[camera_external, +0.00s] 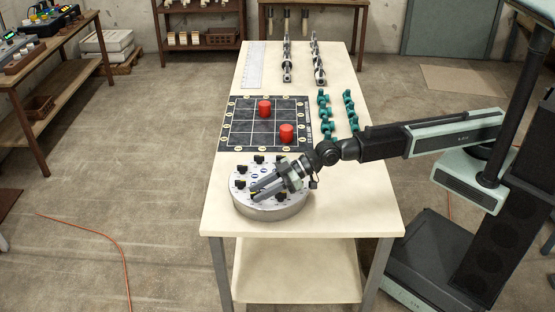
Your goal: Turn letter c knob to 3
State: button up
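A round silver-grey knob panel (270,207) stands at the near end of the table. Several small black knobs sit around its top, among them a back knob (259,160) and a left knob (241,169). The letters and numbers are too small to read, so I cannot tell which knob is letter c. My gripper (254,193) reaches in from the right, low over the panel's front left. Its two fingers are apart, pointing left and down. I cannot tell whether a knob lies between the fingertips. The gripper hides the middle of the panel.
Teal fittings (325,113) and metal parts (287,62) stand farther back. The table's (345,215) front right is clear.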

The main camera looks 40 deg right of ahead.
grip_shut()
jog(key=shift+s, duration=0.15)
jog(key=shift+s+m+t+h, duration=0.1)
jog(key=shift+m+t+h, duration=0.5)
jog(key=shift+m+t, duration=0.2)
jog(key=shift+m+t+h, duration=0.5)
jog(key=shift+m+t, duration=0.2)
jog(key=shift+m, duration=0.1)
grip_release()
jog(key=shift+r, duration=0.1)
